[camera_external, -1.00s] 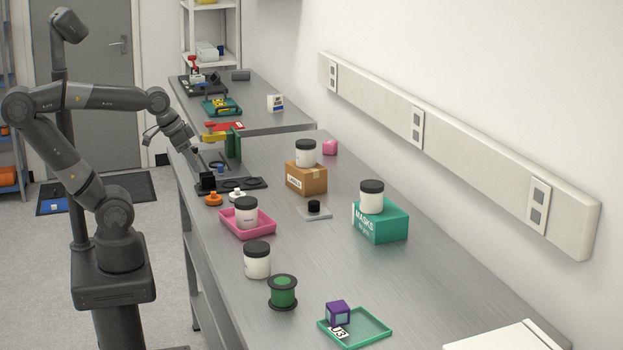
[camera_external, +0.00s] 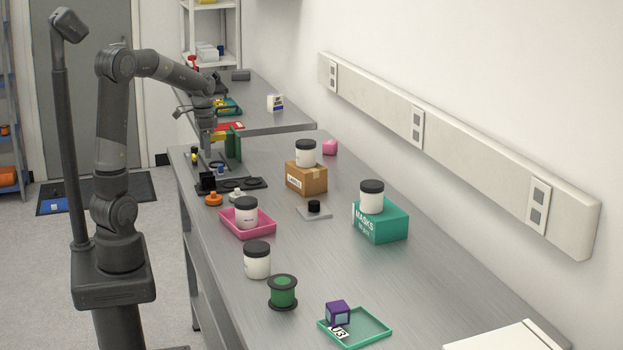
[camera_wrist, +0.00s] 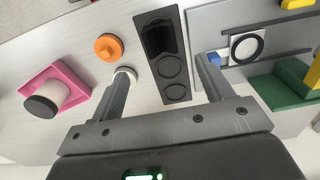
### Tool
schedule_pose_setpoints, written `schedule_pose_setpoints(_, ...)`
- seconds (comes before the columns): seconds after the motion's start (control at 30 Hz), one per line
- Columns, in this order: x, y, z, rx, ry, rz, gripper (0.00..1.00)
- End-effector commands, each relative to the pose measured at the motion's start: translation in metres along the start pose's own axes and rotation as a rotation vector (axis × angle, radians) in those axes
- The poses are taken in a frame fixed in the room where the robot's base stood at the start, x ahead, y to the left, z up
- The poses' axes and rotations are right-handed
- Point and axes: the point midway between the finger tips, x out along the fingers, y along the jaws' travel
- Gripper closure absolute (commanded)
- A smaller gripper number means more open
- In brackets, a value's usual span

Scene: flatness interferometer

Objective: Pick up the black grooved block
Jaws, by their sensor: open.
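The black grooved block (camera_external: 207,181) stands at the left end of a flat black tray with round recesses (camera_external: 250,184), near the left edge of the bench. In the wrist view the block (camera_wrist: 160,38) shows at the far end of the tray (camera_wrist: 171,72), dark on dark, so its grooves are hard to make out. My gripper (camera_external: 208,152) points down over the bench behind the block and tray, apart from them. In the wrist view its two fingers (camera_wrist: 162,72) are spread wide and empty, with the tray between them in the picture.
Beside the tray are an orange knob (camera_wrist: 109,47) and a white knob (camera_external: 237,195). A pink tray (camera_external: 262,232) holds a white jar. To the tray's right in the wrist view are a grey plate (camera_wrist: 215,25) and a green stand (camera_wrist: 280,90).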

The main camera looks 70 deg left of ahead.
Motion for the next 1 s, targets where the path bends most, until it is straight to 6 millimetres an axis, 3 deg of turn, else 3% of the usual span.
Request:
schedule_pose_setpoints(0.3, 0.042, -0.004, 0.001, 0.0, -0.009, 0.007, 0.27)
schedule_pose_setpoints(0.57, 0.064, -0.004, 0.001, 0.0, -0.007, 0.005, 0.27)
schedule_pose_setpoints(0.8, 0.099, -0.001, 0.001, 0.001, -0.008, 0.006, 0.27)
schedule_pose_setpoints(1.0, 0.111, -0.001, 0.0, 0.0, -0.005, 0.004, 0.27)
